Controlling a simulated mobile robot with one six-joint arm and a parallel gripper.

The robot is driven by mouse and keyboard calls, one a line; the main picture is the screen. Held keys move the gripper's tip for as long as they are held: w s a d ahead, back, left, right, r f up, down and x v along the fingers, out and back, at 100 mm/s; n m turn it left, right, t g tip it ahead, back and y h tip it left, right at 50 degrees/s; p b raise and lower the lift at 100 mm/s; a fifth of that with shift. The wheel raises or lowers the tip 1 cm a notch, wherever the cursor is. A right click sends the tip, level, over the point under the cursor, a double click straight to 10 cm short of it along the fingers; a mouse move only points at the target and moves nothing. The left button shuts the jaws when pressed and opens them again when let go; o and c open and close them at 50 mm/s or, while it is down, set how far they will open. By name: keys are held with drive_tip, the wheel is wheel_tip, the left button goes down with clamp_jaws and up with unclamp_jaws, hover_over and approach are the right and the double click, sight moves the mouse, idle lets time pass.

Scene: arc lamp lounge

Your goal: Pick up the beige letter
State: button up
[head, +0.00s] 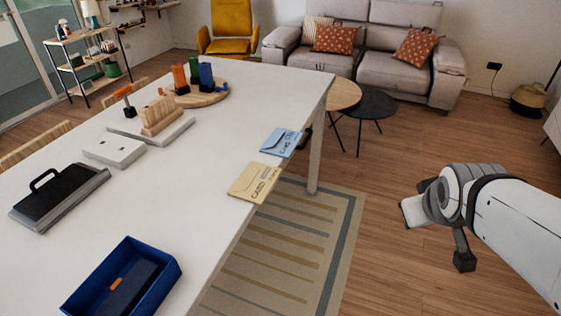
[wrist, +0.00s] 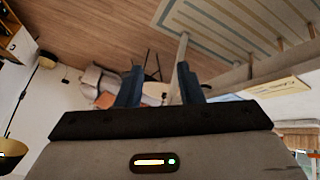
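The beige letter (head: 254,182) lies flat on the white table in the head view, with one end over the table's right edge. Dark handwriting shows on it. In the wrist view a pale beige strip with writing, likely this letter (wrist: 272,89), shows at the right. My gripper (head: 438,222) hangs over the floor to the right of the table, well apart from the letter. In the wrist view its two fingers (wrist: 158,84) are spread with nothing held between them.
A blue letter (head: 282,142) lies just behind the beige one, also at the edge. The white table (head: 185,215) bears a blue box (head: 170,268), a black-topped case (head: 58,198) and a round wooden board (head: 218,97). Two small round tables (head: 375,104) stand beyond.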

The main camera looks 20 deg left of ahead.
drive_tip(key=w+a+f+n+t+y+b, duration=0.2)
drive_tip(key=w+a+f+n+t+b, duration=0.2)
drive_tip(key=w+a+f+n+b, duration=0.4)
drive_tip(key=n+y+b, duration=1.1)
drive_tip(key=n+b, duration=0.3)
drive_tip(key=b, duration=0.1)
approach(256, 181)
drive_tip(key=w+d+f, duration=0.2)
drive_tip(key=w+d, duration=0.1)
drive_tip(key=d, duration=0.4)
drive_tip(key=w+a, duration=0.3)
drive_tip(key=a, duration=0.4)
drive_tip(key=shift+w+r+t+y+b, duration=0.3)
drive_tip(key=shift+w+y, duration=0.05)
drive_tip(key=shift+y, duration=0.05)
drive_tip(key=shift+a, duration=0.15)
drive_tip(key=shift+c, duration=0.5)
clamp_jaws()
